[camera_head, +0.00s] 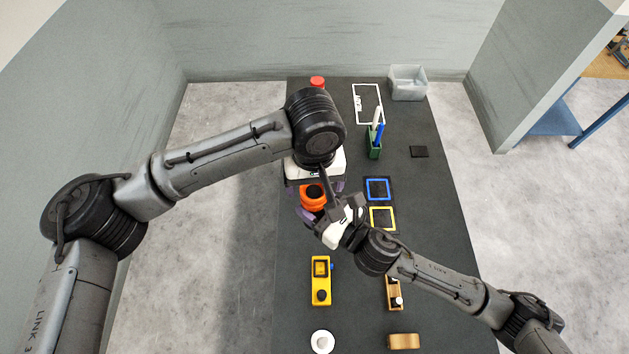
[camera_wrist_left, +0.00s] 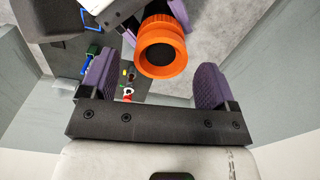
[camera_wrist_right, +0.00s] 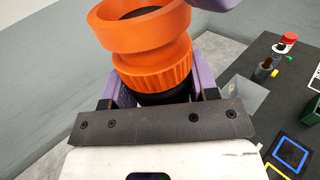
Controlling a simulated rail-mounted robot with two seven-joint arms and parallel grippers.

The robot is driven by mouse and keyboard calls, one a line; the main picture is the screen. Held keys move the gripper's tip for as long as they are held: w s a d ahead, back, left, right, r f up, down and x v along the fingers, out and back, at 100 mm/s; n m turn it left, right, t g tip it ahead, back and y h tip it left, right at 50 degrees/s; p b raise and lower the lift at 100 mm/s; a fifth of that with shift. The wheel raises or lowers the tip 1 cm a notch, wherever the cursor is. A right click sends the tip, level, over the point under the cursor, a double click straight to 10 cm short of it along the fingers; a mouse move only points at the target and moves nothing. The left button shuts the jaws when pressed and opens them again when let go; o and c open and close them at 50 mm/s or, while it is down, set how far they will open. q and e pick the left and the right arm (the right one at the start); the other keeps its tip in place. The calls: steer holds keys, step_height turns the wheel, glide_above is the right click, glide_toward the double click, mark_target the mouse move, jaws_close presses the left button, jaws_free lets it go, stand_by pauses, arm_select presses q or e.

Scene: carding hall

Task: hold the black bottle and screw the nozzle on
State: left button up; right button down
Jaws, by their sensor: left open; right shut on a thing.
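The black bottle (camera_wrist_right: 165,97) shows as a dark band under an orange nozzle in the right wrist view. My right gripper (camera_wrist_right: 160,86) is shut on it and holds it over the table. The orange nozzle (camera_wrist_right: 152,50) sits atop the bottle, with a ribbed collar and a wide ring; I cannot tell how tightly it is seated. It also shows in the head view (camera_head: 313,193) and left wrist view (camera_wrist_left: 161,48). My left gripper (camera_wrist_left: 156,80) is open, its purple fingers apart on either side of the nozzle, not visibly touching it.
The dark table (camera_head: 440,230) has blue (camera_head: 378,188) and yellow (camera_head: 383,218) square frames. A yellow box (camera_head: 321,283), wooden rack (camera_head: 393,290) and white round item (camera_head: 322,342) stand nearer. A green pen holder (camera_head: 374,148), red-capped thing (camera_head: 317,82) and grey bin (camera_head: 408,83) stand farther off.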

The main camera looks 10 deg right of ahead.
mark_target(314, 189)
arm_select(q)
steer(key=shift+r+n, duration=1.7)
steer(key=shift+r, duration=0.05)
steer(key=shift+c, duration=0.3)
steer(key=shift+f, duration=4.05)
steer(key=c, duration=0.9)
steer(key=shift+m, duration=1.7)
